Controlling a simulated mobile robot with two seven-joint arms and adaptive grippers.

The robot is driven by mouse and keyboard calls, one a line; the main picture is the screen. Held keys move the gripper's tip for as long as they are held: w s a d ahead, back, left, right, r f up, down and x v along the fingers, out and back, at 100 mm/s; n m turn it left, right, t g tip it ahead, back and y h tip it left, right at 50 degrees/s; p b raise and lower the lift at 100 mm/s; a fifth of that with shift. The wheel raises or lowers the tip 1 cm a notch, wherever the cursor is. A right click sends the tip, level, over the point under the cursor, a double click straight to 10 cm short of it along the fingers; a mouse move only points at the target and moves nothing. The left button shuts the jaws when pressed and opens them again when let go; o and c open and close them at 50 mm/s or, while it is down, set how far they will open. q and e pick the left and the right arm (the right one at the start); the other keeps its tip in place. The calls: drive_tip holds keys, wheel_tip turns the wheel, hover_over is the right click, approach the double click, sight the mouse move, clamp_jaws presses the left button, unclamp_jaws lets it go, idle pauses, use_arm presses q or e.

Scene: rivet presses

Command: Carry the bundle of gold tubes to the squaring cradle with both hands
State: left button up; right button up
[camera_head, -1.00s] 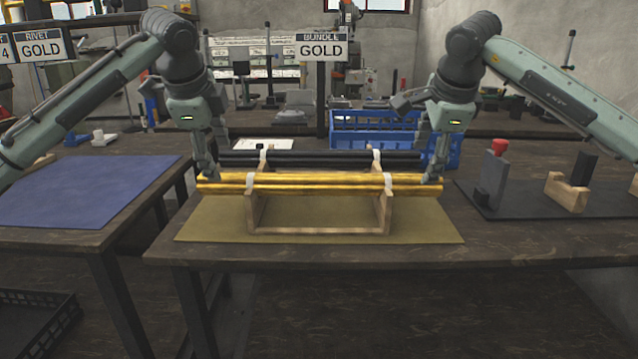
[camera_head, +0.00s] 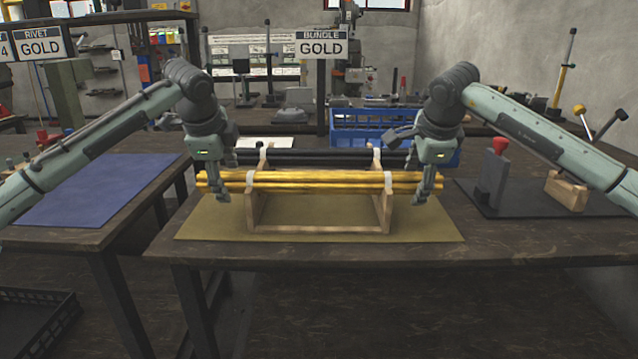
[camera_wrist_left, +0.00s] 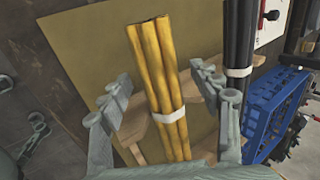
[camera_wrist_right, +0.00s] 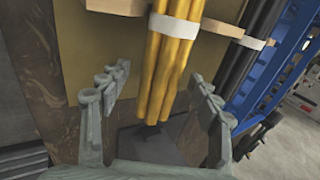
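The bundle of gold tubes (camera_head: 305,181) lies level across a wooden rack (camera_head: 320,229) on the olive mat, bound by white bands near both ends. My left gripper (camera_head: 224,190) is at the bundle's left end, its open fingers on either side of the tubes. The left wrist view shows gaps between its fingers and the tubes (camera_wrist_left: 155,62). My right gripper (camera_head: 425,187) is open around the right end; the right wrist view shows the tubes (camera_wrist_right: 167,75) between its spread fingers. I cannot tell for certain which fixture is the squaring cradle.
A dark tube bundle (camera_head: 320,157) lies behind the gold one on the rack. A blue crate (camera_head: 378,122) stands behind. At right, a dark plate holds a grey upright (camera_head: 494,180) with a red knob and a wooden block (camera_head: 567,192). A blue mat (camera_head: 95,190) covers the left table.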

use_arm(q)
clamp_jaws()
use_arm(e)
clamp_jaws()
use_arm(q)
drive_tip(key=shift+r, duration=0.25)
use_arm(e)
drive_tip(key=shift+r, duration=0.25)
